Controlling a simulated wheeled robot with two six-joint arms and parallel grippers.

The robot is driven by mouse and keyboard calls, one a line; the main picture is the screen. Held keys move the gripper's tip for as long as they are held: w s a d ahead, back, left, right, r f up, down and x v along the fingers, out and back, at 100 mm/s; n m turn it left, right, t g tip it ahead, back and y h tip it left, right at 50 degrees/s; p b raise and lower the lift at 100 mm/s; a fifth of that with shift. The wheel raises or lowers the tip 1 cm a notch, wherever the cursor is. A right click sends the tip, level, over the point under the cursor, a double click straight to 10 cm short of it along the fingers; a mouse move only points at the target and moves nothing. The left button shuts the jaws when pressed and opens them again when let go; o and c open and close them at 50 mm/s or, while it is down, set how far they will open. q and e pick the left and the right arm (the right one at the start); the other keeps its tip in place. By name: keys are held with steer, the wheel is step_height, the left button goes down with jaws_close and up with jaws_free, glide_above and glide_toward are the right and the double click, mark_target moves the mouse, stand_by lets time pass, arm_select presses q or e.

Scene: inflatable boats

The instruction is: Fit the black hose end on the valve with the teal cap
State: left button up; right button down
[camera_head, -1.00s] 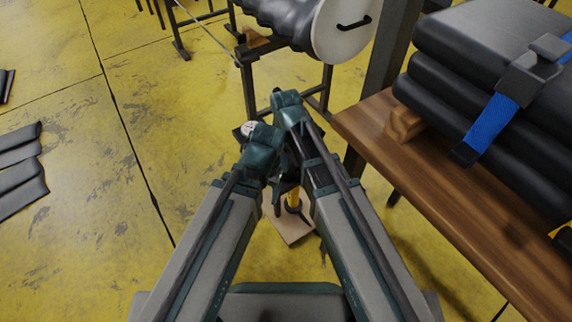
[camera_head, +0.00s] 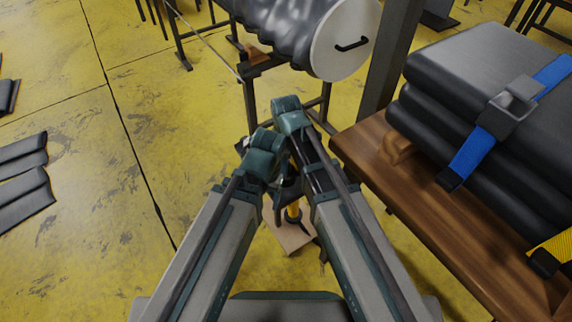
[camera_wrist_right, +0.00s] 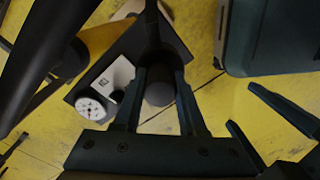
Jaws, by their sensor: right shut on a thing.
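My right gripper (camera_wrist_right: 165,100) is shut on a black cylindrical piece (camera_wrist_right: 158,92), which looks like the hose end; a dark length runs up from it. In the head view my right gripper (camera_head: 286,185) is low between the two arms, partly hidden. My left gripper is largely hidden behind its own arm there; dark finger-like parts at the right of the wrist view may belong to it, but its opening is unclear. I can make out no valve or teal cap in either view.
A white gauge (camera_wrist_right: 92,105) lies beside the held piece. A yellow pump-like cylinder (camera_head: 293,213) stands on a light board (camera_head: 292,240). A wooden bench (camera_head: 400,210) with black folded boats (camera_head: 440,100) is close at right. A stand ahead carries a grey roll with a white end (camera_head: 345,38).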

step_height(320, 180, up, 5)
steer(key=p, duration=0.3)
steer(key=shift+p, duration=0.35)
